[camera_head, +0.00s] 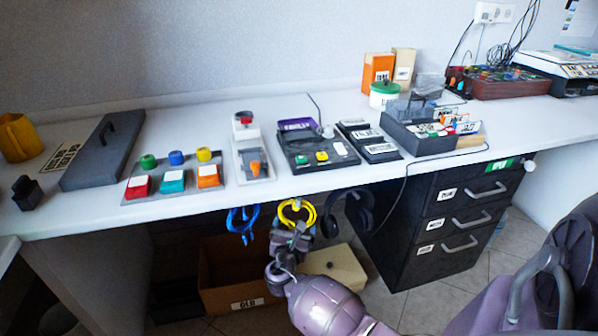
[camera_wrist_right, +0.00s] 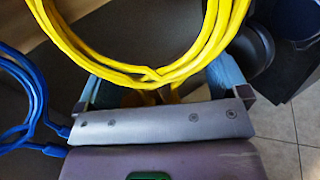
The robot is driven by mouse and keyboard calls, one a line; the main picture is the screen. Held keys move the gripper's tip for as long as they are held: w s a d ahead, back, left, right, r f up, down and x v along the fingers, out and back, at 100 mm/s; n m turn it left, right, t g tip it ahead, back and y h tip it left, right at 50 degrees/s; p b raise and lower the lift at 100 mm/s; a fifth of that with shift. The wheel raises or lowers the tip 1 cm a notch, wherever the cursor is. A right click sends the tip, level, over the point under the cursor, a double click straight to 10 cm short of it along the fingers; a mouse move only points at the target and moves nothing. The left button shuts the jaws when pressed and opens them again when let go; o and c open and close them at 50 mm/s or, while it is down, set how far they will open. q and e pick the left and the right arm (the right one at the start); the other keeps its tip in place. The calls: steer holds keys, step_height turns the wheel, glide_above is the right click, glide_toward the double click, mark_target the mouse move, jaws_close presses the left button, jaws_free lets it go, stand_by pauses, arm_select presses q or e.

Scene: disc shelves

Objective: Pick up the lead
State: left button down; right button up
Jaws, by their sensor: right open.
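A coiled yellow lead (camera_head: 297,206) hangs from the front edge of the white desk. In the right wrist view the yellow lead (camera_wrist_right: 150,72) loops large across the top middle, and its lower strands pass in front of the gap between my fingers. A coiled blue lead (camera_head: 243,222) hangs just left of it; it also shows at the left of the right wrist view (camera_wrist_right: 30,95). My right gripper (camera_head: 292,236) is just below the yellow loop. Its jaws (camera_wrist_right: 160,82) are open; whether they touch the lead, I cannot tell. My left gripper is out of view.
Black headphones (camera_head: 358,212) hang right of the yellow lead. A cardboard box (camera_head: 225,285) and a pale box (camera_head: 335,268) are on the floor below. A black drawer cabinet (camera_head: 450,225) stands to the right. Button panels and devices line the desk (camera_head: 215,203) above.

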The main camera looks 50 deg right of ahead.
steer(key=c, duration=1)
steer(key=shift+c, duration=0.2)
steer(key=shift+r, duration=0.1)
